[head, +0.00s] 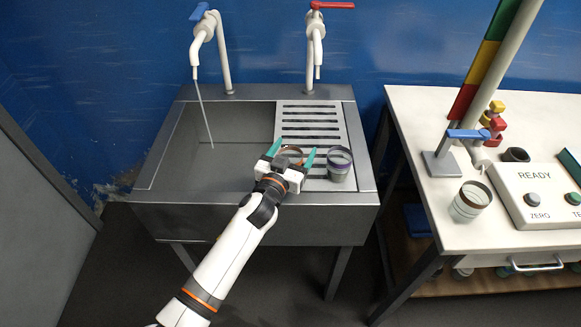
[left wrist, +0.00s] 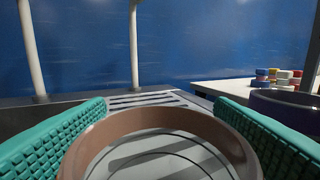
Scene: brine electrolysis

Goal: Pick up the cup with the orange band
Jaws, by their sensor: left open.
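The cup with the orange band (head: 291,151) stands on the slatted drainboard of the sink, mostly hidden in the head view by my left gripper (head: 292,153). In the left wrist view its brownish-orange rim (left wrist: 160,119) fills the lower middle, between the two teal finger pads of my left gripper (left wrist: 160,130). The fingers are open, one on each side of the cup, with no clear grip on it. My right gripper is in neither view.
A cup with a purple band (head: 339,163) stands close to the right finger on the drainboard (head: 336,125). Water runs from the blue-handled tap (head: 201,40) into the basin. A red-handled tap (head: 316,35) stands behind. Another cup (head: 470,201) is on the white table (head: 430,110) at right.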

